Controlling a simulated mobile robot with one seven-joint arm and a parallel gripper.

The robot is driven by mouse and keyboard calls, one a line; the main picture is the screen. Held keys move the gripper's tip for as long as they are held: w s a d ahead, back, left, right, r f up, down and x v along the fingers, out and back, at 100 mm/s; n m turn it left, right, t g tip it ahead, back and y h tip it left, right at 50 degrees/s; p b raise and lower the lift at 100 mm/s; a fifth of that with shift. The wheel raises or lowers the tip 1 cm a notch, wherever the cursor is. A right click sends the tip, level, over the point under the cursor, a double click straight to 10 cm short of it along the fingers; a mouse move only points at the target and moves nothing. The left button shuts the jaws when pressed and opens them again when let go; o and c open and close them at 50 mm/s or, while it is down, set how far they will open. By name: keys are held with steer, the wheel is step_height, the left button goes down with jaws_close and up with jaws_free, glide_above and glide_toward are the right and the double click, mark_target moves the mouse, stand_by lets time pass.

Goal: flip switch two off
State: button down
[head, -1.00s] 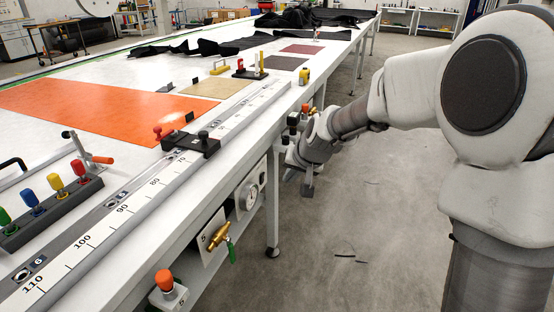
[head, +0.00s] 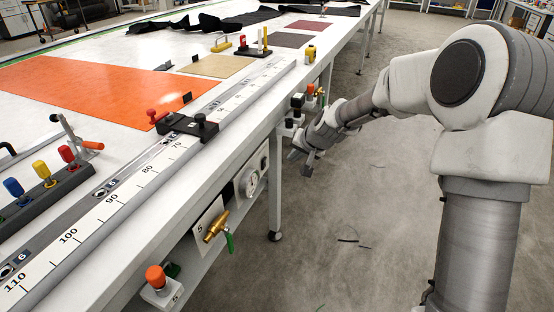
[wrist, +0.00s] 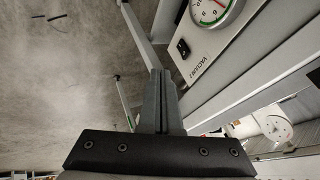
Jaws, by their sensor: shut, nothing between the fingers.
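A black rocker switch (wrist: 183,48) sits on a light panel marked VACUUM, beside a round gauge, in the wrist view. In the head view, the gauge (head: 249,183) is on the table's side, but the switch is not clear. My gripper (wrist: 159,76) is shut and empty, with its fingertips left of and below the switch in the wrist picture, apart from it. In the head view, my gripper (head: 300,164) hangs beside the table's edge, right of the gauge.
A brass valve with a green handle (head: 217,226) and an orange knob (head: 155,277) stick out from the table's side. More knobs (head: 298,103) are near my wrist.

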mark_target(264, 163)
steer(key=w+a+f+b, duration=0.2)
steer(key=w+a+f, duration=0.4)
steer(key=a+f, duration=0.1)
steer(key=shift+w+b, duration=0.3)
steer(key=shift+w, duration=0.05)
steer(key=shift+w+a, duration=0.1)
steer(key=shift+a, duration=0.15)
stand_by(0.4)
steer(key=shift+r+p, duration=0.2)
steer(key=shift+p, duration=0.1)
steer(key=shift+r+p, duration=0.4)
steer(key=shift+r, duration=0.25)
